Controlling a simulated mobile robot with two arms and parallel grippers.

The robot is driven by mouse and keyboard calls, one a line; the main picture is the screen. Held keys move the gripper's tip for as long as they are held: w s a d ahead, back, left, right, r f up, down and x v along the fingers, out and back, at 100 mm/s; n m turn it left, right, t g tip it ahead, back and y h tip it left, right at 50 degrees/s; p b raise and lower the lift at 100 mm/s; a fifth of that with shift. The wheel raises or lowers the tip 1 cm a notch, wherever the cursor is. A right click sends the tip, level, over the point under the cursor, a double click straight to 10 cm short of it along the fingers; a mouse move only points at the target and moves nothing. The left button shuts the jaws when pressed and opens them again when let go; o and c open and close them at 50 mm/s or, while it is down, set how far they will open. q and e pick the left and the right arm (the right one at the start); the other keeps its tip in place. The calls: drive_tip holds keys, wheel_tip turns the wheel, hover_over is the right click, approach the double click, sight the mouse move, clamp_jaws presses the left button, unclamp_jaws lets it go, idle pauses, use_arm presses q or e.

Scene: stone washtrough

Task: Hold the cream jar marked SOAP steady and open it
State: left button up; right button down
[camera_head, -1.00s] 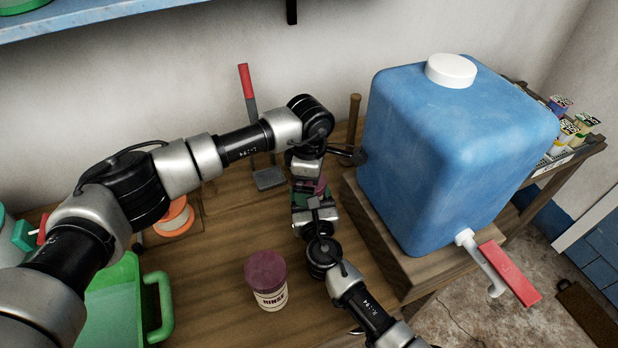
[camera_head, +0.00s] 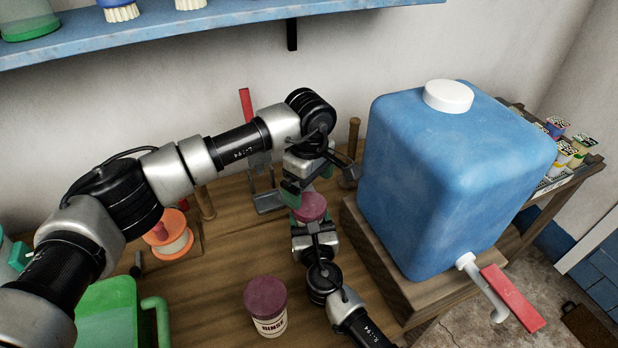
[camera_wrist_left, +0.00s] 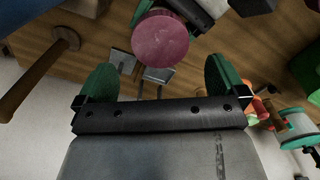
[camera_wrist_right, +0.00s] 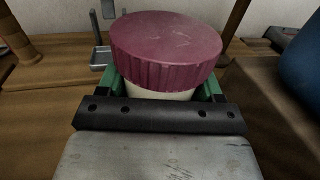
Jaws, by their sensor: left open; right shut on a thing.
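A jar with a ribbed maroon lid (camera_wrist_right: 165,45) and a cream body (camera_wrist_right: 160,93) stands in my right gripper (camera_head: 312,226). The lid sits on the jar; it also shows in the head view (camera_head: 309,207) and left wrist view (camera_wrist_left: 160,40). My right gripper is shut around the cream body below the lid. No marking shows on the visible strip of the body. My left gripper (camera_head: 313,184) is open and empty, above and just behind the lid. Its green fingers are apart in the left wrist view (camera_wrist_left: 160,80), with the lid beyond them.
A second maroon-lidded jar marked RINSE (camera_head: 267,307) stands in front on the wooden table (camera_head: 215,290). A big blue water container (camera_head: 450,180) stands at right. An orange spool (camera_head: 170,236), a green tub (camera_head: 105,310) and a red-handled tool (camera_head: 246,106) are nearby.

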sight(309, 203)
use_arm(q)
drive_tip(key=m, duration=0.2)
drive_tip(key=r+m, duration=0.1)
drive_tip(key=m, duration=0.2)
drive_tip(key=shift+r+m, duration=0.25)
drive_tip(key=shift+m, duration=0.15)
drive_tip(key=shift+f, duration=3.9)
drive_tip(key=c, duration=0.9)
drive_tip(key=n, duration=1)
drive_tip(key=o, duration=0.9)
